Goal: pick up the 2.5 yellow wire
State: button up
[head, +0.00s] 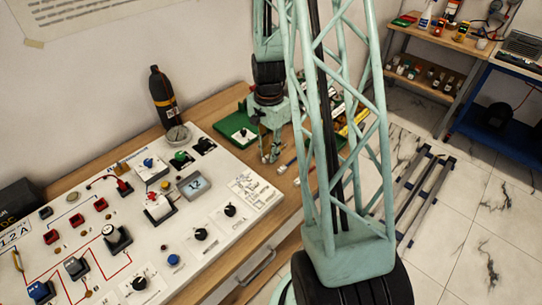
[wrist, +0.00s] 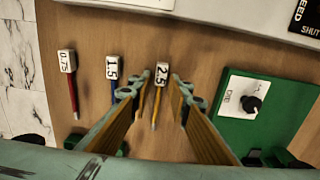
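The yellow wire (wrist: 155,107) lies on the wooden bench top in the wrist view, with a white tag (wrist: 162,75) marked 2.5 at its upper end. My gripper (wrist: 163,82) is open, and its two fingers are on either side of the 2.5 tag and wire. No contact with them shows. In the head view my gripper (head: 270,152) points down over the bench just right of the white panel; the yellow wire cannot be made out there.
A blue wire tagged 1.5 (wrist: 112,70) and a red wire tagged 0.75 (wrist: 67,62) lie left of the yellow one. A green block with a black knob (wrist: 265,110) is on the right. The white panel (head: 120,240) fills the bench's left part.

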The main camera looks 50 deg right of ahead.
jog(key=c, duration=0.4)
jog(key=shift+r, duration=0.2)
jog(key=shift+r+p, duration=0.3)
jog(key=shift+r, duration=1.15)
jog(key=shift+s+r, duration=0.1)
jog(key=shift+r, duration=0.1)
jog(key=s+a, duration=0.1)
jog(key=s, duration=0.2)
jog(key=s+a, duration=0.4)
jog(key=s, duration=0.1)
jog(key=shift+s+a+r, duration=0.25)
jog(key=shift+s+r, duration=0.1)
jog(key=shift+r, duration=0.05)
jog(key=s+b, duration=0.1)
jog(key=b, duration=0.1)
jog(key=s+a+b, duration=0.1)
jog(key=b, duration=0.1)
jog(key=shift+s+a, duration=0.25)
jog(key=shift+a, duration=0.05)
jog(key=shift+s+a+b, duration=0.1)
jog(key=shift+s+b, duration=0.05)
jog(key=shift+b, duration=0.5)
jog(key=shift+s+a+b, duration=0.2)
jog(key=shift+s+b, duration=0.2)
jog(key=shift+b, duration=0.85)
jog(key=shift+s+a+r+b, duration=0.2)
jog(key=shift+s+b, duration=0.1)
jog(key=shift+b, duration=0.5)
